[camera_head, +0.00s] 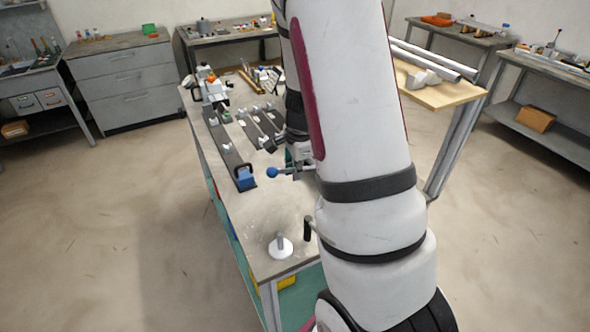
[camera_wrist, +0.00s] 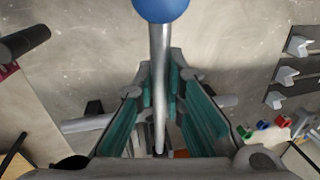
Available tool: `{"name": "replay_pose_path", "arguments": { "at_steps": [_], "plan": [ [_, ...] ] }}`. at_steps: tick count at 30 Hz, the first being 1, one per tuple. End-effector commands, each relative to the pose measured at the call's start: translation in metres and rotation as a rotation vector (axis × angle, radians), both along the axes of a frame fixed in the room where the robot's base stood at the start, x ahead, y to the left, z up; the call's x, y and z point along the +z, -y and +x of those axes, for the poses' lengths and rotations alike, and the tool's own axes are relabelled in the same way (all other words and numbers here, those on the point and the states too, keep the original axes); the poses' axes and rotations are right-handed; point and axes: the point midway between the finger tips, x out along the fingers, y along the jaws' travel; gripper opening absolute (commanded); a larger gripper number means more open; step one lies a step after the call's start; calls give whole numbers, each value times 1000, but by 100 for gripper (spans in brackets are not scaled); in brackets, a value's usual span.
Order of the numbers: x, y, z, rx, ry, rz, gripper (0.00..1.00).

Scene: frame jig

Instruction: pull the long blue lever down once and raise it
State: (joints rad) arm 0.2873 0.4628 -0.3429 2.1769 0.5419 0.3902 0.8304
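The long lever has a blue ball knob (camera_head: 272,172) and a silver rod (camera_head: 288,171). It stretches out to the left of my gripper in the head view, above the bench top. In the wrist view the blue knob (camera_wrist: 160,8) is at the top edge, and the rod (camera_wrist: 159,50) runs down between my fingers. My gripper (camera_wrist: 161,82) has teal pads close on both sides of the rod and looks shut on it, just past the knob. In the head view my arm hides most of the gripper and the lever's base.
The workbench (camera_head: 262,220) carries a dark rail with a blue block (camera_head: 246,178) left of the knob. A white round base with a post (camera_head: 280,246) and a black upright handle (camera_head: 308,228) stand nearer. Several dark rails with grey clamps lie farther back. The bench between is bare.

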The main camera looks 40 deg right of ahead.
Motion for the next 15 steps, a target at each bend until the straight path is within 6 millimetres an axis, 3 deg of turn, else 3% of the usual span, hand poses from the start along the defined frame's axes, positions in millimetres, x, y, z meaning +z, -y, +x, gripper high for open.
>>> {"name": "replay_pose_path", "arguments": {
  "at_steps": [8,15],
  "plan": [
    [3,2,0,-4,6,15,0],
    [20,9,-1,-8,35,109,0]
  ]
}}
